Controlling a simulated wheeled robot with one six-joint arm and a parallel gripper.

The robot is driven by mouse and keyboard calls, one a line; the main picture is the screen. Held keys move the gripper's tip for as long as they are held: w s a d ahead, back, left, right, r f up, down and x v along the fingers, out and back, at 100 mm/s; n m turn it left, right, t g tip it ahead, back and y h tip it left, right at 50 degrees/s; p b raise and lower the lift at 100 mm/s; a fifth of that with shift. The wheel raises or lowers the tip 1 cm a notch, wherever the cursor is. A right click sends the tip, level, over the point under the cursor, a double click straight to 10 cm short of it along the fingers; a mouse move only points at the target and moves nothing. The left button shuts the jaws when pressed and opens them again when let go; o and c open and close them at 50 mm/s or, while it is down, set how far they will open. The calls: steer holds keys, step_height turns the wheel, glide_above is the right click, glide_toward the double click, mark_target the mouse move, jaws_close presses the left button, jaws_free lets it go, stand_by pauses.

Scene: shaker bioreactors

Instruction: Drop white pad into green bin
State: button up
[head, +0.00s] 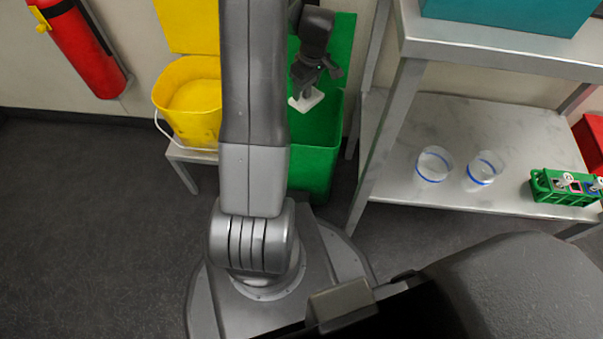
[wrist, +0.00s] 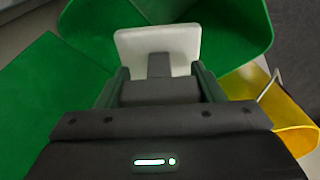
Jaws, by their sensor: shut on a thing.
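The white pad (head: 306,101) is held at the tip of my gripper (head: 303,88), over the mouth of the green bin (head: 313,168) in the head view. The wrist view shows the pad (wrist: 157,46) as a pale flat piece beyond the fingers of my gripper (wrist: 160,75), which are shut on it. The green bin's inside (wrist: 225,35) lies behind and below the pad there. My arm hides the bin's left part in the head view.
A yellow bucket (head: 188,113) stands on a small stand (head: 187,166) left of the green bin. A metal shelf (head: 397,190) to the right holds clear cups (head: 433,164) and a green rack (head: 562,186). A red extinguisher (head: 82,46) hangs at the left wall.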

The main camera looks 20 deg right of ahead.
steer(key=shift+f, duration=0.3)
steer(key=o, duration=1)
steer(key=shift+r, duration=0.1)
steer(key=r+p, duration=0.1)
steer(key=r, duration=0.3)
steer(key=s+r+p, duration=0.1)
steer(key=r+p, duration=0.1)
steer(key=r, duration=0.3)
steer(key=d+r+p, duration=0.1)
steer(key=r, duration=0.3)
steer(key=shift+s+r, duration=0.3)
steer(key=shift+s, duration=0.1)
steer(key=shift+f, duration=0.1)
steer(key=f+b, duration=0.1)
steer(key=f, duration=0.3)
steer(key=w+f+b, duration=0.1)
steer(key=f+b, duration=0.1)
steer(key=f, duration=0.3)
steer(key=a+f+b, duration=0.1)
steer(key=f, duration=0.4)
steer(key=shift+w+f, duration=0.1)
steer(key=shift+w, duration=0.3)
step_height(320, 180, up, 4)
steer(key=shift+f+p, duration=0.25)
steer(key=shift+p, duration=0.75)
steer(key=shift+r+p, duration=0.4)
steer(key=shift+r, duration=0.2)
